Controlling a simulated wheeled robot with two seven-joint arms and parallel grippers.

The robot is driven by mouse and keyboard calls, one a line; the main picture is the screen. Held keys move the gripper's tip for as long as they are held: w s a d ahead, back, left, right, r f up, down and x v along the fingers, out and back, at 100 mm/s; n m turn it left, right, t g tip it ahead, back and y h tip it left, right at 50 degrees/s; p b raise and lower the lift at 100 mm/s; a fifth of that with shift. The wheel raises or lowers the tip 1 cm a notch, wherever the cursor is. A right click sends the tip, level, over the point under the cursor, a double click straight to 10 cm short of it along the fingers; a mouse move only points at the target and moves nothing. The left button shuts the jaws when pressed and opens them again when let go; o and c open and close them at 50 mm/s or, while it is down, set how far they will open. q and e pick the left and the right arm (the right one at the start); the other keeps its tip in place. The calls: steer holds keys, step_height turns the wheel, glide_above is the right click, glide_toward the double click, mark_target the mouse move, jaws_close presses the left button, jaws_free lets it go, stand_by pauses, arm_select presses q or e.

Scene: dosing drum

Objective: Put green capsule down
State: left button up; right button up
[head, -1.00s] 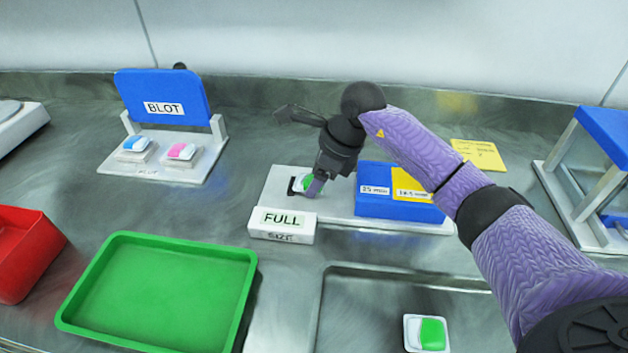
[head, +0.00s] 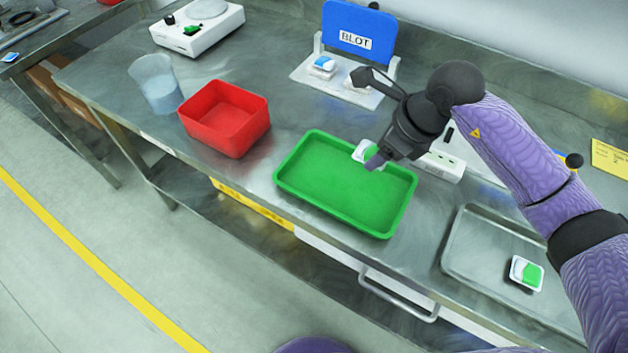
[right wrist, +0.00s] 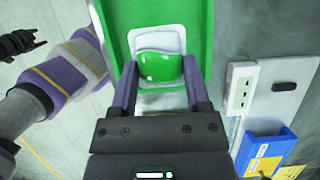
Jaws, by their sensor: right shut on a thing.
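My right gripper (head: 375,160) is shut on a green capsule (head: 362,150), white with a green part, over the far right edge of the green tray (head: 288,187). In the right wrist view the capsule (right wrist: 158,67) sits between the two fingers (right wrist: 160,90), with green tray (right wrist: 195,30) behind it. I cannot tell whether it touches the tray. The tray's visible floor is bare. Another green and white capsule (head: 532,274) lies in the metal tray at right. My left gripper (right wrist: 20,42) shows at the left of the right wrist view; its opening is unclear.
A red bin (head: 225,140) and a clear beaker (head: 157,84) stand left of the green tray. The blue BLOT stand (head: 359,28) is behind it, holding a blue and white capsule (head: 322,66). The metal tray (head: 470,245) is at right. The bench's front edge runs close to the green tray.

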mark_target(361, 193)
steer(key=f+b, duration=0.1)
steer(key=f, duration=0.2)
steer(key=f+b, duration=0.1)
steer(key=f, duration=0.6)
steer(key=shift+s+a+f+b, duration=0.2)
steer(key=shift+a+f+b, duration=0.05)
steer(key=shift+b, duration=0.15)
steer(key=shift+r, duration=0.1)
steer(key=o, duration=1.2)
steer(key=shift+p+v, duration=1.65)
steer(key=shift+v, duration=4.4)
steer(key=shift+w, duration=0.1)
